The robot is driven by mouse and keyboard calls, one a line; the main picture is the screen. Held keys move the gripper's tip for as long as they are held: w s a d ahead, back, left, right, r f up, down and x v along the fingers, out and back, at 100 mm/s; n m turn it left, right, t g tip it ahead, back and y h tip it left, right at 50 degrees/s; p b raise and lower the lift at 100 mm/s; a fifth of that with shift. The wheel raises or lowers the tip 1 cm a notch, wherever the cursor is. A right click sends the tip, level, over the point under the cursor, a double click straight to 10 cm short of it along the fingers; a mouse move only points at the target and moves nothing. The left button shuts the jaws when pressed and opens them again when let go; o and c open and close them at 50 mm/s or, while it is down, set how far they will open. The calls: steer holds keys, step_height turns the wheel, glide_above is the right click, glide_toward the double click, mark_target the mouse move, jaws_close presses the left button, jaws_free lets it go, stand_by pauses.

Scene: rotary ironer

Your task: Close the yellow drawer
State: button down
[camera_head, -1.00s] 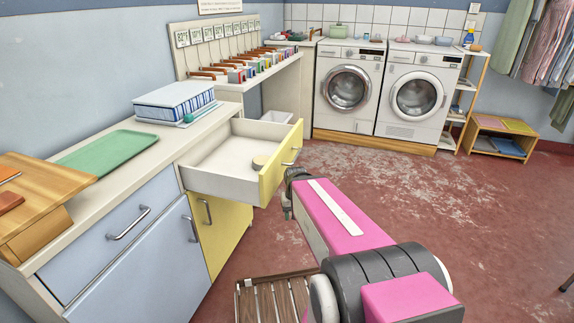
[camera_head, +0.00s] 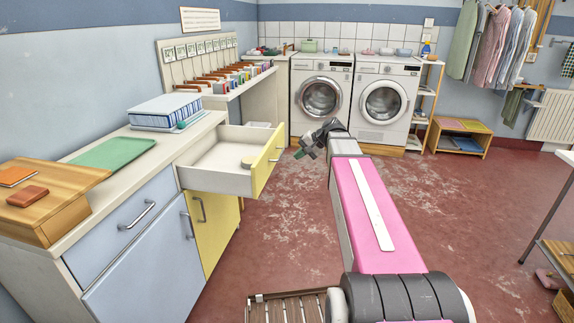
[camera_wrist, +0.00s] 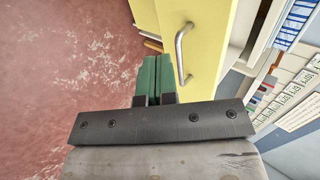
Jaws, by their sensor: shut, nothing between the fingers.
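The yellow drawer (camera_head: 265,163) stands pulled out from the counter, with its yellow front and metal handle facing right. A small round item (camera_head: 248,162) lies inside it. In the wrist view the yellow drawer front (camera_wrist: 212,45) and its curved handle (camera_wrist: 183,52) are close by, to the right of the fingers. My gripper (camera_head: 303,153) is to the right of the drawer front in the head view, apart from it. In the wrist view the green fingers of my gripper (camera_wrist: 154,70) are together and hold nothing. Whether they touch the front cannot be told.
A yellow cabinet door (camera_head: 213,230) is below the drawer. Washing machines (camera_head: 322,95) stand at the back. A slatted wooden item (camera_head: 285,308) lies low in front.

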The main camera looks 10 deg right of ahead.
mark_target(267, 169)
steer(key=x, duration=0.4)
steer(key=r+x, duration=0.1)
steer(key=x, duration=0.2)
steer(key=a+x, duration=0.1)
steer(key=x, duration=0.3)
steer(key=shift+w+a, duration=0.35)
steer(key=shift+a, duration=0.05)
steer(key=shift+w+a, duration=0.15)
steer(key=shift+a, duration=0.35)
steer(key=shift+a, duration=0.15)
steer(key=w+a, duration=0.4)
steer(key=a, duration=0.6)
steer(key=w+a, duration=0.3)
steer(key=a, duration=0.8)
steer(key=w+a, duration=0.4)
steer(key=a, duration=0.6)
steer(key=shift+w+a, duration=0.25)
steer(key=shift+w, duration=0.05)
steer(key=shift+a, duration=0.15)
